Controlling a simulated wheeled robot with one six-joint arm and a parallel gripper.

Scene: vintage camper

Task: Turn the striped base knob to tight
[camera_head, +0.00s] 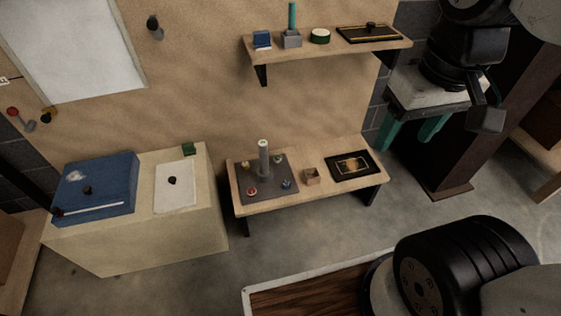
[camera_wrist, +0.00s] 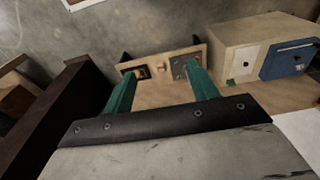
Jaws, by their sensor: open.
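A dark plate (camera_head: 268,194) lies on the left part of the low wooden bench. It carries an upright grey post (camera_head: 264,160) with several small knobs around it, including a red one (camera_head: 252,191) and a blue one (camera_head: 287,184). They are too small to tell which is striped or how it is turned. The plate also shows, small, in the wrist view (camera_wrist: 178,68), beyond one fingertip. My gripper (camera_head: 405,143) has two teal fingers spread apart, empty, in the air to the right of the bench. The fingers also show in the wrist view (camera_wrist: 161,88).
The bench (camera_head: 315,198) also holds a small wooden box (camera_head: 311,177) and a black framed panel (camera_head: 353,165). A shelf (camera_head: 330,50) with several items hangs above it. A pale cabinet (camera_head: 150,245) with a blue case (camera_head: 95,187) stands left. Floor before the bench is clear.

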